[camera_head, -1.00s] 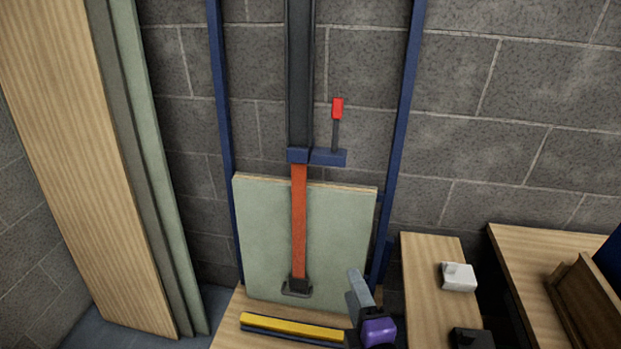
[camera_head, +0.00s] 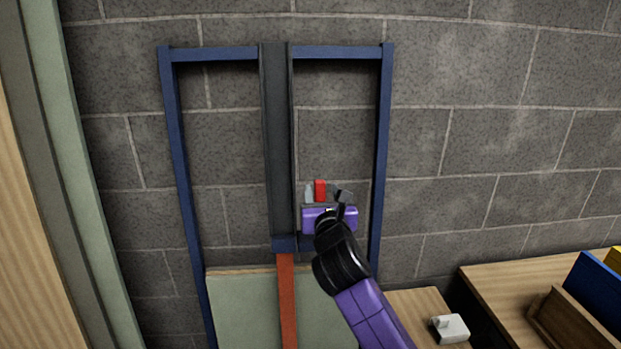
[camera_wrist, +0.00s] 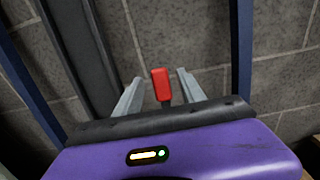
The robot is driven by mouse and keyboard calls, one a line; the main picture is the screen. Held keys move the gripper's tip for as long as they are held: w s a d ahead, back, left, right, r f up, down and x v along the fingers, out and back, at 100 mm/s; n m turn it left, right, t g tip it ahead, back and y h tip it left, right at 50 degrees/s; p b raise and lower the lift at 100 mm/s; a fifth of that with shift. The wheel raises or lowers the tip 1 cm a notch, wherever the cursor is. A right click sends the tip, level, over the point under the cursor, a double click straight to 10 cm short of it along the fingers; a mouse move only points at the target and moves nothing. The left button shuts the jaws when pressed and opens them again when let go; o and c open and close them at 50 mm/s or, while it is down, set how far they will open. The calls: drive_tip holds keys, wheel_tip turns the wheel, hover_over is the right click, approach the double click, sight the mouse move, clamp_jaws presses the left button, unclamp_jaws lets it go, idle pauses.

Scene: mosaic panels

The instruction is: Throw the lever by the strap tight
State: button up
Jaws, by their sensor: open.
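The lever's red handle (camera_head: 320,190) stands upright to the right of the dark column. In the wrist view the red handle (camera_wrist: 161,84) lies between my two fingers, with a gap visible on each side. My gripper (camera_head: 324,194) is open around the lever, and its purple body hides most of the lever's stem and mount. The orange strap (camera_head: 287,300) hangs straight down from the blue bracket (camera_head: 284,244) on the column, in front of the green panel (camera_head: 240,300). The strap's lower end is out of view.
A blue frame (camera_head: 180,150) stands around the column against the grey block wall. Boards (camera_head: 45,120) lean at the left. A wooden bench (camera_head: 510,290) with a white block (camera_head: 449,328) near it is at the lower right. The wall area right of the frame is clear.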

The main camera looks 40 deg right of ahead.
sight(318, 181)
drive_tip(key=x, duration=0.6)
drive_tip(key=shift+w+d+p, duration=0.2)
drive_tip(key=shift+w+p, duration=0.05)
drive_tip(key=shift+p, duration=0.15)
clamp_jaws()
drive_tip(key=shift+f, duration=0.1)
idle(1.0)
